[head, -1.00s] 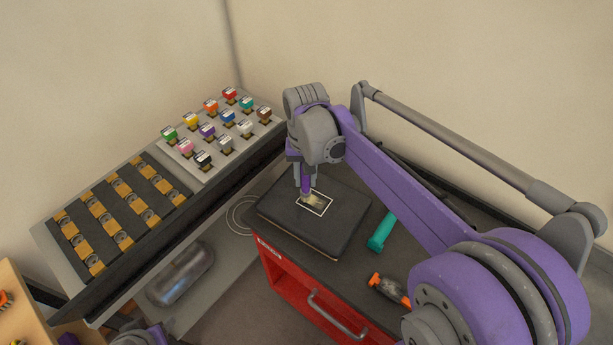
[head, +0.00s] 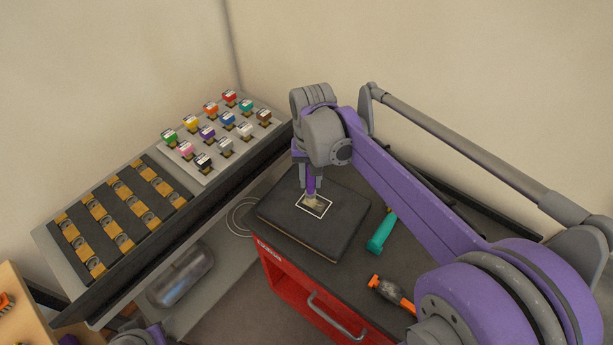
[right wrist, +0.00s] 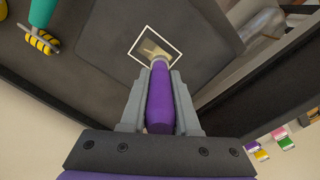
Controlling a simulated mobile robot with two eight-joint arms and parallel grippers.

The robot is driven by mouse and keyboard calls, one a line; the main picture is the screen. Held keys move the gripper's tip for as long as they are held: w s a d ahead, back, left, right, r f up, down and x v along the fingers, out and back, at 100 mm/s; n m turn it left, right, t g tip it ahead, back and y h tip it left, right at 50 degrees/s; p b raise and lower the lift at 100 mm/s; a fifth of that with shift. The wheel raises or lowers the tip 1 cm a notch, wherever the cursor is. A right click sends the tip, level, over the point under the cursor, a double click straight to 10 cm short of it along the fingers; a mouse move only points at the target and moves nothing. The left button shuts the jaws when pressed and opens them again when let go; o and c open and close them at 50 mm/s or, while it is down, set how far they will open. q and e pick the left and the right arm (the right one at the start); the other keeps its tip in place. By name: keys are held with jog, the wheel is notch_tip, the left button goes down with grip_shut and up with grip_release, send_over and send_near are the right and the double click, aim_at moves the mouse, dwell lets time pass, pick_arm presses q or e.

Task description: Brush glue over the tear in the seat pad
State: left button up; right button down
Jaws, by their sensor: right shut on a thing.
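The dark seat pad (head: 292,222) lies flat on the red cabinet. A thin white rectangle frames a pale yellowish patch (head: 313,206) on it; this patch also shows in the right wrist view (right wrist: 149,47). I cannot tell tear from glue there. My right gripper (head: 310,180) is shut on the purple handle of a brush (right wrist: 160,100). The brush points down, its tip at the patch within the frame; whether it touches is hard to tell. The tip partly hides the patch. My left gripper's fingers are not visible.
On the cabinet top (head: 345,262), right of the pad, lie a teal-handled tool (head: 381,233) and an orange-and-black tool (head: 390,292). A sloped panel with coloured knobs (head: 215,130) stands at left.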

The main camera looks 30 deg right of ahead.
jog(key=s+d, duration=0.2)
jog(key=shift+s+d, duration=0.1)
jog(key=shift+s, duration=0.25)
jog(key=shift+f+b, duration=0.3)
jog(key=shift+f, duration=0.35)
dwell(1.6)
jog(key=shift+w+a, duration=0.6)
jog(key=shift+a, duration=0.35)
jog(key=shift+s+d, duration=0.1)
jog(key=shift+d, duration=0.1)
jog(key=shift+s+d, duration=0.45)
jog(key=shift+d, duration=0.3)
jog(key=shift+a, duration=0.1)
